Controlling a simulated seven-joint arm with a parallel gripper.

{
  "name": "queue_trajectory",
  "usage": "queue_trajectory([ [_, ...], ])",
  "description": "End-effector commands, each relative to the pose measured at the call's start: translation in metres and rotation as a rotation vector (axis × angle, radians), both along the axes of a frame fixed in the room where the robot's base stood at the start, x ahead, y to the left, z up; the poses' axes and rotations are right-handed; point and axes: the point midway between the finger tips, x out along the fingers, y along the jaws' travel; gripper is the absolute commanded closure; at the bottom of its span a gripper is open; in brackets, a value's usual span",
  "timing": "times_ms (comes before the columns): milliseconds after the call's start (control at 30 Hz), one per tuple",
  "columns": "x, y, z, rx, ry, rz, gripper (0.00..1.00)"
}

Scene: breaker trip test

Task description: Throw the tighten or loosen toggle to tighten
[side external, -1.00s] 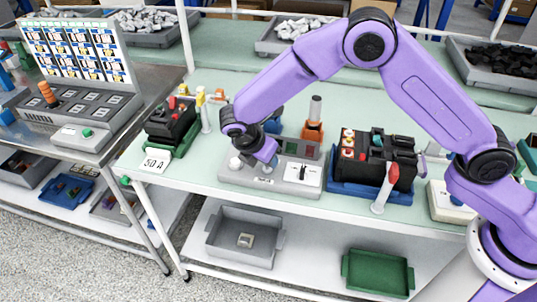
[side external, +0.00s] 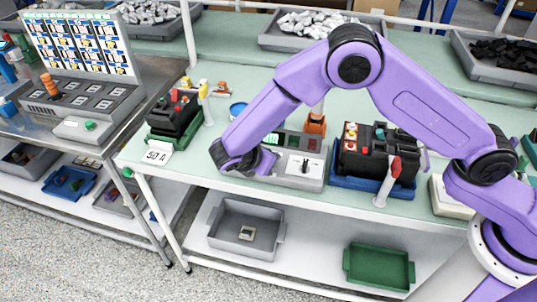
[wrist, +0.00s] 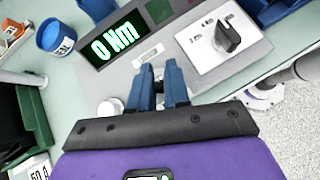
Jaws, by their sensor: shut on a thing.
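The grey torque tester panel (side external: 310,178) sits at the front of the green bench. In the wrist view it has a green "0 Nm" display (wrist: 115,38) and a small white label (wrist: 148,53). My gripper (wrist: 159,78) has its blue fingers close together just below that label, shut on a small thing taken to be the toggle. The toggle is mostly hidden between the fingers, so its lean cannot be read. In the side view my gripper (side external: 266,160) is low over the panel's left part and covers it.
A black selector knob (wrist: 228,37) on a white plate is right of the fingers, and a round white knob (wrist: 110,107) is close on their left. A blue tin (wrist: 55,37) stands behind. A black battery-like block (side external: 360,158) stands right of the panel.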

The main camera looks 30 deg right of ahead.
Motion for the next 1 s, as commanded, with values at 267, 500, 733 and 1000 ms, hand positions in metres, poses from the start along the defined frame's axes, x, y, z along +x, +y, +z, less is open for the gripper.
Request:
queue_trajectory([
  [267, 0.002, 0.003, 0.002, 0.005, -0.007, 0.008, 0.61],
  [500, 0.001, 0.002, 0.002, 0.002, -0.004, 0.005, 0.61],
  [733, -0.007, 0.017, 0.017, 0.003, -0.005, 0.008, 0.61],
  [1000, -0.027, 0.054, 0.055, 0.005, -0.007, 0.008, 0.61],
])
